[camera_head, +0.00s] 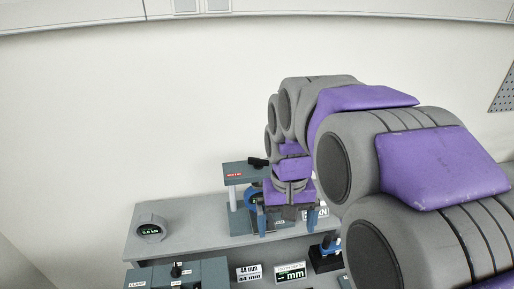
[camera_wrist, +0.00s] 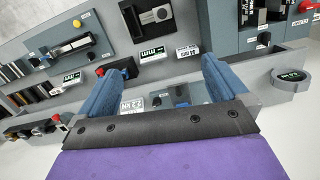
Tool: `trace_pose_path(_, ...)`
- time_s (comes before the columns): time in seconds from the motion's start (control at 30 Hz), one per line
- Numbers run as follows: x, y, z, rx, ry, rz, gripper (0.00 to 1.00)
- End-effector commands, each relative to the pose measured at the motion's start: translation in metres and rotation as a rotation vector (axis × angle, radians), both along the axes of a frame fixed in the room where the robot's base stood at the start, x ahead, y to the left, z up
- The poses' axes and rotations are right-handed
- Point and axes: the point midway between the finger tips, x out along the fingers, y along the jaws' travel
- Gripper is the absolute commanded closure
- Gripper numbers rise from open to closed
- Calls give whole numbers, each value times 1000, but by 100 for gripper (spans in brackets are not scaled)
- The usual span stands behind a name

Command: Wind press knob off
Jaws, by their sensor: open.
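A grey press-like frame (camera_head: 246,173) with a red label stands on the bench behind my gripper in the head view. A black knob-like part (camera_head: 257,162) sits on its top. A blue round part (camera_head: 251,198) shows lower down, partly covered by my gripper. I cannot tell which of these is the press knob. My gripper (camera_head: 287,220) hangs in front of the frame, fingers pointing down. In the wrist view its two blue fingers (camera_wrist: 167,64) are wide apart with nothing held. Between them, farther off, a grey-blue panel (camera_wrist: 201,93) with small dark parts shows.
The grey bench (camera_head: 190,236) carries a round gauge (camera_head: 150,229) at left and a control box (camera_head: 205,272) with a black knob in front. Small displays (camera_head: 290,271) and a black-based blue device (camera_head: 326,255) stand at front right. The wrist view shows a red knob (camera_wrist: 100,72) beside the left finger.

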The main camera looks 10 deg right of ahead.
Motion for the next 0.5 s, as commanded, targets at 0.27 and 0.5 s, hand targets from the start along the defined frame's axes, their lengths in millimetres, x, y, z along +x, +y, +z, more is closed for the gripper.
trace_pose_path(0.27, 79, 0, 47, -4, -22, -45, 0)
trace_pose_path(0.5, 140, 0, 74, -7, -39, -85, 0)
